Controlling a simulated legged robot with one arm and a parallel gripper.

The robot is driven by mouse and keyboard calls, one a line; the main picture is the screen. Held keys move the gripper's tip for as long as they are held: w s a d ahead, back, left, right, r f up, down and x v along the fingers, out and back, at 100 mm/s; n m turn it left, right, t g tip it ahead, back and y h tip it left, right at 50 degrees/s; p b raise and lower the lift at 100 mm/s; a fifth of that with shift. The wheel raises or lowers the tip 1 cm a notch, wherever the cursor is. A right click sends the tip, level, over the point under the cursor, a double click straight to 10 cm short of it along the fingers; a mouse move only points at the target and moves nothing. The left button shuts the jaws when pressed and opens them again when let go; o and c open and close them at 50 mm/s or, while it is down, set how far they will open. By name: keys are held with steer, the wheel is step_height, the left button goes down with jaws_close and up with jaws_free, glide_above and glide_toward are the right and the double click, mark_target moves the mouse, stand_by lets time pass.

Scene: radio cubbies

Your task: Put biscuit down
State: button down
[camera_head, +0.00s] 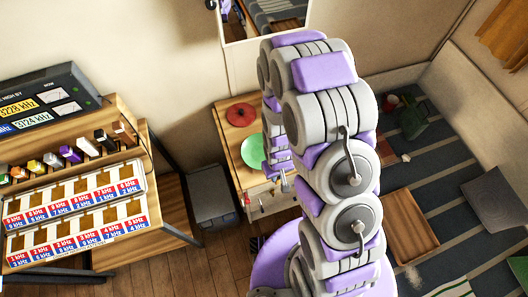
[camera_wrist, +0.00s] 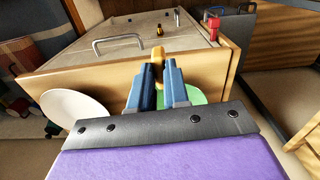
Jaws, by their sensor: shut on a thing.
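In the wrist view, my gripper (camera_wrist: 158,80) has blue fingers close together, shut on a small tan-orange piece, the biscuit (camera_wrist: 158,62), of which only a part shows at the fingertips. A green plate (camera_wrist: 196,95) is partly hidden behind the right finger, and a white plate (camera_wrist: 72,106) lies to the left of the fingers. In the head view, the green plate (camera_head: 252,152) and a red disc (camera_head: 240,114) are on a small wooden cabinet top (camera_head: 225,130). My arm covers its right part, and I cannot make out the biscuit there.
The cabinet's pale front (camera_wrist: 150,30) has a metal handle (camera_wrist: 118,42) and small items on it. In the head view, a desk with a radio (camera_head: 45,100) and labelled cubbies (camera_head: 75,215) stands left. An open wooden box (camera_head: 410,228) lies on the rug at right.

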steer(key=shift+s+a+r, duration=0.1)
steer(key=shift+s, duration=0.6)
steer(key=shift+w+a+b, duration=0.1)
steer(key=shift+w+b, duration=0.2)
steer(key=shift+b, duration=0.25)
steer(key=b, duration=0.3)
glide_above(257, 155)
steer(key=shift+f, duration=0.7)
step_height(257, 155, down, 4)
steer(key=shift+s+r+b, duration=0.1)
steer(key=shift+r+b, duration=0.05)
steer(key=shift+b, duration=0.4)
steer(key=c, duration=1.1)
jaws_free()
steer(key=shift+r, duration=0.2)
